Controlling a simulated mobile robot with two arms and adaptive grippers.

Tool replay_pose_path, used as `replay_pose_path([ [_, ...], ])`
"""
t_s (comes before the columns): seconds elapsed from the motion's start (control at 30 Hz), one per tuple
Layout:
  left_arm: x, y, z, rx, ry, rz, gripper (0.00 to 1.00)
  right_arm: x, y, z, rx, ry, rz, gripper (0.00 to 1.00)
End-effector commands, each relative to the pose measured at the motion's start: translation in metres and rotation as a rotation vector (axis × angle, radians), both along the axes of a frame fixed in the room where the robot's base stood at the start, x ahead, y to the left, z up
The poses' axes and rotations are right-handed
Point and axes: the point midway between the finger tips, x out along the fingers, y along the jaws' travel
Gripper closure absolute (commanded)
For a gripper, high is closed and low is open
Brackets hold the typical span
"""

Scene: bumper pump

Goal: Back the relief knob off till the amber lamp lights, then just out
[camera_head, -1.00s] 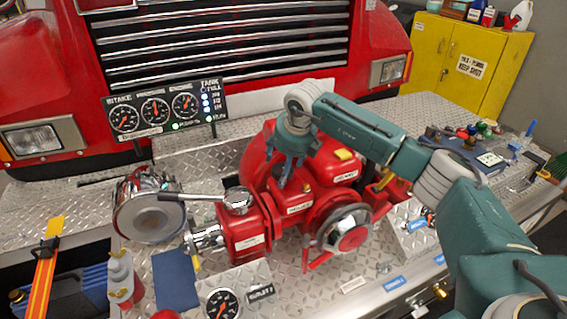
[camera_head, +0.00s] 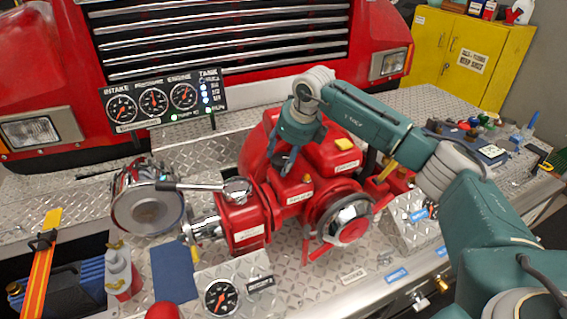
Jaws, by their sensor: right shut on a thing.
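The red pump has a box marked with a white label that seems to read relief (camera_head: 299,197). A small amber spot (camera_head: 307,179) sits on top of this box; I cannot tell if it is a lit lamp. My right gripper (camera_head: 284,166) points down at the box's top from above, its arm coming in from the right. Its fingers are shut on the relief knob, which they mostly hide. My left gripper is not in view.
A gauge panel (camera_head: 152,102) with lit indicators stands behind. A chrome lever (camera_head: 190,186) and a red-centred handwheel (camera_head: 347,219) flank the box. A pressure gauge (camera_head: 221,298) is in front. Several small items lie on the deck at right.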

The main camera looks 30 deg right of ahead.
Motion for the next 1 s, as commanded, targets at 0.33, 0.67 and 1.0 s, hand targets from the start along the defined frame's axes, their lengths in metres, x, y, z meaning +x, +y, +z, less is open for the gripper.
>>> replay_pose_path([
  [0.33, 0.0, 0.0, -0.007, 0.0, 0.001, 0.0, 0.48, 0.003, -0.001, 0.005, -0.001, -0.014, 0.103, 0.75],
  [0.67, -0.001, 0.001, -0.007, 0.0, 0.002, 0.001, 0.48, 0.003, -0.001, 0.004, -0.001, -0.01, 0.102, 0.3],
  [1.0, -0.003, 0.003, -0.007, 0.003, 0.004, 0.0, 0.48, -0.002, -0.002, 0.014, 0.0, -0.009, 0.101, 0.3],
])
